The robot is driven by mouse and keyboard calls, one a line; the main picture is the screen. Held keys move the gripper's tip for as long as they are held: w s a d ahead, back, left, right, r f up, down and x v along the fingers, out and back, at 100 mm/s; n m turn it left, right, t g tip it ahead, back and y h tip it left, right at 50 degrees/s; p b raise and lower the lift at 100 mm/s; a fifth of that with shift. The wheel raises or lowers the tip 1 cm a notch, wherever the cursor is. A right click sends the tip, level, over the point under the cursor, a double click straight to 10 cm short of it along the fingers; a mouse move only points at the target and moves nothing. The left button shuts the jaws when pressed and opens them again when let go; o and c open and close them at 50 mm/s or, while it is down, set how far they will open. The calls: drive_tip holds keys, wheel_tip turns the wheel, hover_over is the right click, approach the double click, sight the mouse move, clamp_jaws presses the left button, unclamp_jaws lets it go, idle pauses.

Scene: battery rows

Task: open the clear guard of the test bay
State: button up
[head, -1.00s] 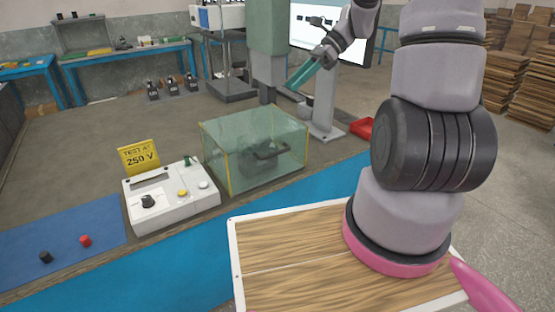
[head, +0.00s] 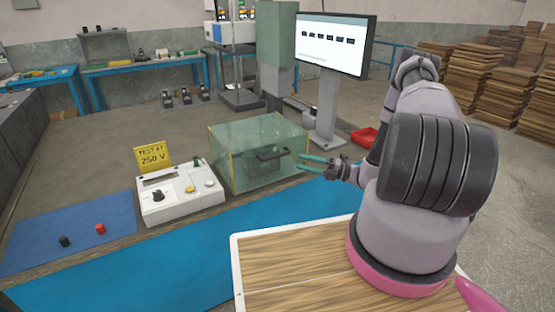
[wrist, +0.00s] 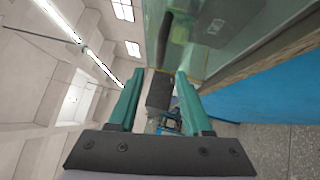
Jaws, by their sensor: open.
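The clear guard (head: 235,145) is a greenish see-through box with yellow edges, standing closed on the bench in the head view. A dark handle (head: 272,154) is on its front face, and a dark block shows dimly inside. My gripper (head: 302,163) is open, with teal fingers pointing left at the right end of the guard's front, a short way from the handle. In the wrist view, a dark bar that looks like the handle (wrist: 163,50) runs up between the two open fingers (wrist: 160,95). Whether they touch it, I cannot tell.
A white test box (head: 180,203) with knobs and a yellow "TEST AT 250 V" sign (head: 152,157) stands left of the guard. A blue mat (head: 75,225) holds a black and a red cap. A monitor (head: 333,45) and a red tray (head: 364,137) are behind.

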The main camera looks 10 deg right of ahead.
sight(277, 156)
drive_tip(key=x, duration=1)
drive_tip(key=shift+w+a, duration=0.2)
drive_tip(key=shift+a, duration=0.1)
clamp_jaws()
idle(1.0)
